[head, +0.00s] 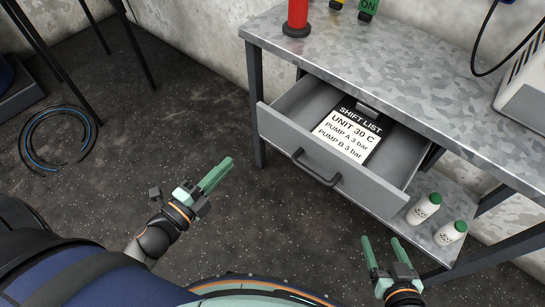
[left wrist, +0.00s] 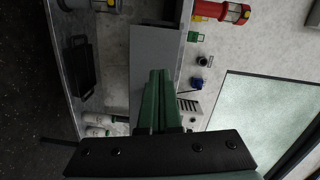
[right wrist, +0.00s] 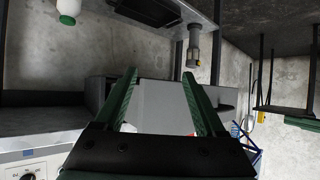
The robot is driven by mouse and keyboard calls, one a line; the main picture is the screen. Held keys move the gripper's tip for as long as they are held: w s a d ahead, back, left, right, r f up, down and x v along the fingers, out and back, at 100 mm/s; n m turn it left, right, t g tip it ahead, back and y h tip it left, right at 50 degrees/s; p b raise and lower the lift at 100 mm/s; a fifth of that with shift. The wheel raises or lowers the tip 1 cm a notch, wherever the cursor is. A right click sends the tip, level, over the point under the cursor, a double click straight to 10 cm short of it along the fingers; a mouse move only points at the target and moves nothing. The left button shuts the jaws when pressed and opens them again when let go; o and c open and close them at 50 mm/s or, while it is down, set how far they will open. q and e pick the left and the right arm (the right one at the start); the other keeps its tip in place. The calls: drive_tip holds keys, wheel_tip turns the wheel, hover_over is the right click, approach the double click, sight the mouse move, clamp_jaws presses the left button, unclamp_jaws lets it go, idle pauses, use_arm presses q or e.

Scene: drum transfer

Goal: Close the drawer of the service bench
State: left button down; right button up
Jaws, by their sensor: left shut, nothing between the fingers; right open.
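The service bench (head: 420,95) has a grey metal top. Its drawer (head: 365,190) is pulled open, with a dark bar handle (head: 312,171) on its front. A shift list card (head: 347,133) lies inside. My left gripper (head: 227,164) is shut and empty, left of and apart from the drawer front. Its closed green fingers show in the left wrist view (left wrist: 160,75). My right gripper (head: 381,241) is open and empty, in front of the drawer's right end and apart from it. Its spread fingers show in the right wrist view (right wrist: 158,74).
Two white bottles with green caps (head: 424,208) stand on the lower shelf at the right. A coiled cable (head: 57,143) lies on the floor at the left. The floor before the drawer is clear.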

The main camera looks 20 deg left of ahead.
use_arm(q)
drive_tip(key=f+m+h+b, duration=0.1)
drive_tip(key=f+m+b, duration=0.1)
drive_tip(key=m, duration=0.1)
approach(275, 130)
drive_tip(key=shift+h, duration=0.3)
drive_tip(key=x, duration=0.5)
drive_tip(key=shift+w, duration=0.25)
drive_tip(key=shift+w+d, duration=0.15)
drive_tip(key=shift+w, duration=0.4)
drive_tip(key=shift+w+f, duration=0.1)
use_arm(e)
drive_tip(key=shift+w+d+f+t, duration=0.1)
drive_tip(key=shift+w+f+t, duration=0.2)
drive_tip(key=shift+f+t, duration=0.1)
use_arm(q)
drive_tip(key=shift+w, duration=0.1)
use_arm(e)
drive_tip(key=shift+d, duration=0.1)
